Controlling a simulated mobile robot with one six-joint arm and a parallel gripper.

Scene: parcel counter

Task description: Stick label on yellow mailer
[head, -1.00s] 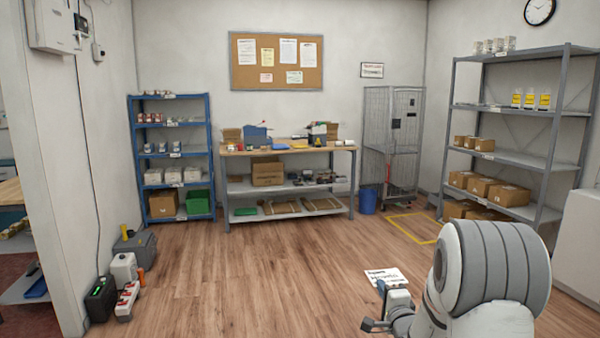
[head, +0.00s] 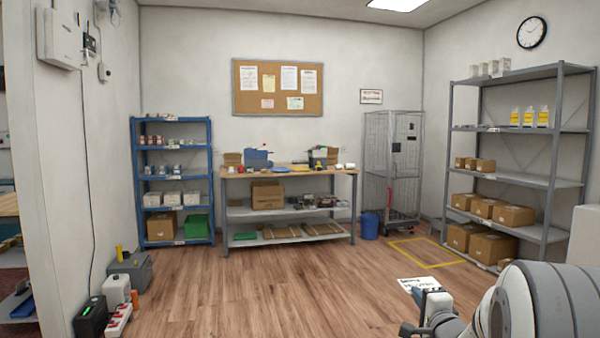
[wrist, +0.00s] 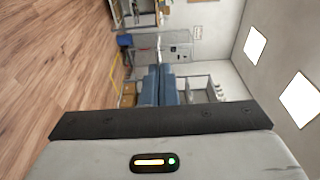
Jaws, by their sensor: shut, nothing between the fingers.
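The workbench (head: 235,175) stands against the back wall with small items on its top. A small flat yellow patch (head: 300,166) lies there; it is too small to tell whether it is the yellow mailer. I cannot make out a label. My gripper (wrist: 160,68) shows in the wrist view with its two blue fingers shut together and nothing between them. In the head view my arm is at the lower right, far from the bench, and the fingers are hard to make out.
Open wooden floor (head: 270,290) lies before the bench. A blue shelf (head: 133,180) stands left, a wire cage (head: 376,170) and a blue bin (head: 369,226) right of the bench, and a grey rack (head: 548,185) further right. A grey toolbox (head: 132,268) sits at lower left.

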